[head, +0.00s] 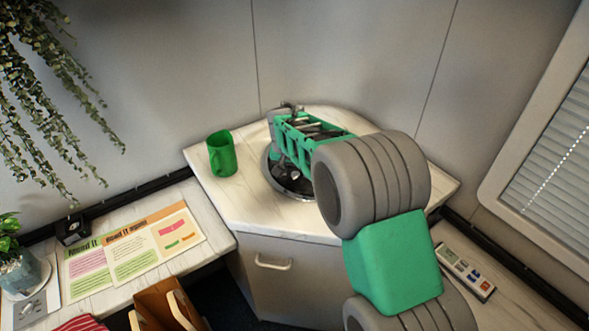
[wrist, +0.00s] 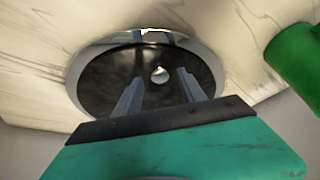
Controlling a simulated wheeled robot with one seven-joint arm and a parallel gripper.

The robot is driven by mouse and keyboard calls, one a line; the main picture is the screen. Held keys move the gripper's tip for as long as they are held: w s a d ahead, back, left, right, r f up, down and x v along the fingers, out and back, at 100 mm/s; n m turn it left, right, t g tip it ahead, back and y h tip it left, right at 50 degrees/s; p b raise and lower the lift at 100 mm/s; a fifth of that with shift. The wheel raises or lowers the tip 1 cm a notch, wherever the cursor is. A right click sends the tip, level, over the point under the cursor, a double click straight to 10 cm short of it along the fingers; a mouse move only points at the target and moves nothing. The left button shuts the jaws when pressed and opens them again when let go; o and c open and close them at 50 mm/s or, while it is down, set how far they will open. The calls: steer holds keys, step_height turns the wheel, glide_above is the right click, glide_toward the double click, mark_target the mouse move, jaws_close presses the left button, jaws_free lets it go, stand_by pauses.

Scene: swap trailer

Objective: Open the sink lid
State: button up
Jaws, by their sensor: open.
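The sink lid (wrist: 105,75) is a dark round disc with a small shiny knob (wrist: 159,74) near its middle. It lies flat inside a chrome sink rim (wrist: 85,56) set in the corner counter. In the head view my arm partly covers the sink (head: 294,187). My gripper (wrist: 160,76) is open, with its two fingers over the lid and the knob showing between their tips. No contact with the knob is visible. In the head view my gripper (head: 288,172) is above the sink and its fingertips are hard to make out.
A green mug (head: 222,155) stands on the corner counter (head: 228,196) left of the sink; it also shows in the wrist view (wrist: 297,56). Walls close in behind. Papers (head: 130,248) lie on the left counter. A device with buttons (head: 465,270) lies at right.

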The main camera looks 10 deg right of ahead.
steer(key=shift+w+f, duration=0.2)
steer(key=shift+f, duration=0.3)
jaws_close()
stand_by(1.1)
